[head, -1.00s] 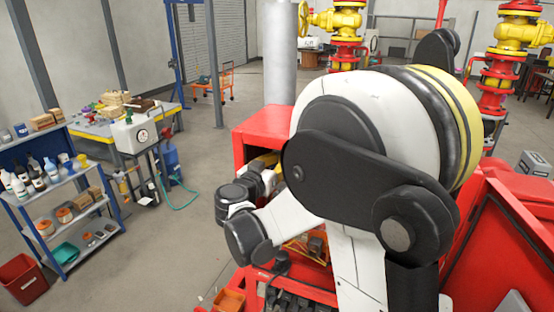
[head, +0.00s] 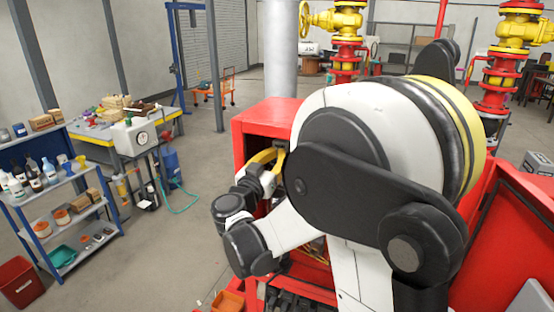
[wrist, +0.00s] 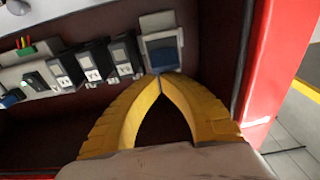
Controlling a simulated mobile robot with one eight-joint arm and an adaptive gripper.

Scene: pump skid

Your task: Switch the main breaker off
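The red cabinet (head: 268,113) stands open at the centre of the head view, and my arm covers much of it. In the wrist view a tilted row of breakers runs along a rail inside it. The rightmost unit, a larger grey one with a blue-grey face (wrist: 162,50), looks like the main breaker. Its switch position cannot be made out. My gripper (wrist: 159,76) has its yellow fingertips together at this unit's lower edge, with nothing seen between them. Whether they touch it I cannot tell. The gripper also shows at the cabinet opening in the head view (head: 280,148).
Smaller dark breakers (wrist: 92,65) sit left of the large unit. The cabinet's red side edge (wrist: 275,65) is close on the right.

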